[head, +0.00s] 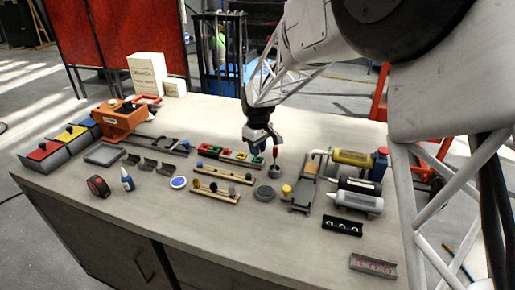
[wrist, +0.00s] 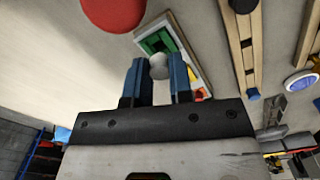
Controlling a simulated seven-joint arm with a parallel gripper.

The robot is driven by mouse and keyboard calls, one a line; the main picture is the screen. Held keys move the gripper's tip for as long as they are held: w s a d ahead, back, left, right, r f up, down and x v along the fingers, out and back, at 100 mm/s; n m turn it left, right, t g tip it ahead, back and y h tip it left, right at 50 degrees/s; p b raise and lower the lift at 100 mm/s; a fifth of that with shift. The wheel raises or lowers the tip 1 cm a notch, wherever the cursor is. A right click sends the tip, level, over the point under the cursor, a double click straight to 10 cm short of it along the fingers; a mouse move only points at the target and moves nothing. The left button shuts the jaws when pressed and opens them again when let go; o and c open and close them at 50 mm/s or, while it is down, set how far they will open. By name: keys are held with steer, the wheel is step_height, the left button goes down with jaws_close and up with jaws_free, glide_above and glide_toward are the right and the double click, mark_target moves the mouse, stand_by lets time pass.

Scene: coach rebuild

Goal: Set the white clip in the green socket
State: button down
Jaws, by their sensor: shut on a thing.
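My gripper (wrist: 159,70) is shut on the white clip (wrist: 159,66), which shows as a pale rounded piece between the two blue fingers in the wrist view. In the head view my gripper (head: 262,150) is low over the right end of the socket strip, and the clip cannot be made out there. The green socket (wrist: 154,42) lies just beyond the fingertips in the wrist view, and it shows at the strip's right end in the head view (head: 257,160). The clip partly overlaps the strip in the picture; I cannot tell whether they touch.
A wooden rail with knobs (head: 224,175) lies in front of the strip. Cylinders (head: 352,158) crowd the right. The front of the table is mostly clear.

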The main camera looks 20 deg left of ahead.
steer(key=shift+f, duration=1)
stand_by(2.7)
steer(key=c, duration=0.5)
jaws_free()
steer(key=shift+r, duration=0.15)
steer(key=shift+r, duration=2.85)
steer(key=shift+d, duration=0.1)
